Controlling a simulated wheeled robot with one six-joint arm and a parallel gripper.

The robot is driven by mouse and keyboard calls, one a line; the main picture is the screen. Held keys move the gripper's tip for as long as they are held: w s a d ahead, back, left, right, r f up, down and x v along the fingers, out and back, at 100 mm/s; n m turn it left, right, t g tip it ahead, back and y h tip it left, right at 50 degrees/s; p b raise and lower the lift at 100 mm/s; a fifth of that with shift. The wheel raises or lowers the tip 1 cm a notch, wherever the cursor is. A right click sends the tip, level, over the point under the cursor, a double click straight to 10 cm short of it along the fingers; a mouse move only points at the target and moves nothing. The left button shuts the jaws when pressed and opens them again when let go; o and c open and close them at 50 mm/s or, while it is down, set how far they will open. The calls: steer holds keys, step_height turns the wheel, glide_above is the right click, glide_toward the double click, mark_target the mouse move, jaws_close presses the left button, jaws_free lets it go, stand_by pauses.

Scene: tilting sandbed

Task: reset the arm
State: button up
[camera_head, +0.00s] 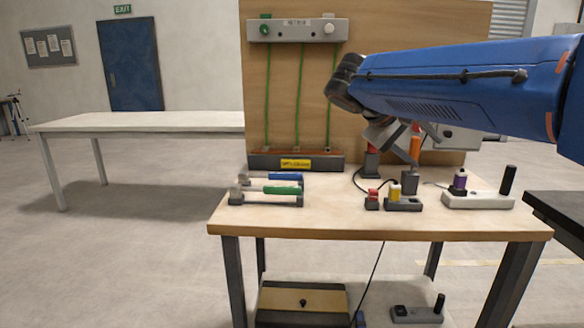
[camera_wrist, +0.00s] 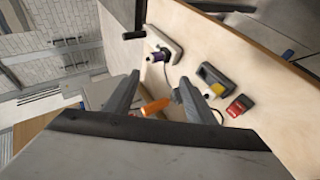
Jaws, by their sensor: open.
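My blue arm reaches in from the right in the head view, over the right part of the wooden table (camera_head: 330,222). My gripper (camera_head: 400,150) hangs above the back right of the table, with its fingers partly in front of an orange-handled thing. In the wrist view my gripper (camera_wrist: 158,98) is open, its two fingers well apart. An orange handle (camera_wrist: 155,107) shows between and below the fingers, apart from them as far as I can tell. Nothing is visibly held.
A red block (camera_head: 372,197), a yellow plug in a dark socket (camera_head: 403,203) and a white power strip (camera_head: 478,200) are at the right. An upright board with green cords (camera_head: 285,100) stands behind. A lower shelf holds a box (camera_head: 302,300).

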steer(key=s+d+f+y, duration=0.3)
steer(key=s+f+y, duration=0.2)
steer(key=s+f, duration=1)
steer(key=s+a+f+m+y, duration=0.1)
steer(key=s+a+f+y, duration=0.1)
steer(key=s+f, duration=0.4)
steer(key=s+a+f+y, duration=0.2)
steer(key=s+f+y, duration=0.1)
steer(key=s+f, duration=0.3)
steer(key=shift+a+f+m+t, duration=0.15)
steer(key=shift+f+m+t, duration=0.2)
steer(key=shift+f, duration=0.6)
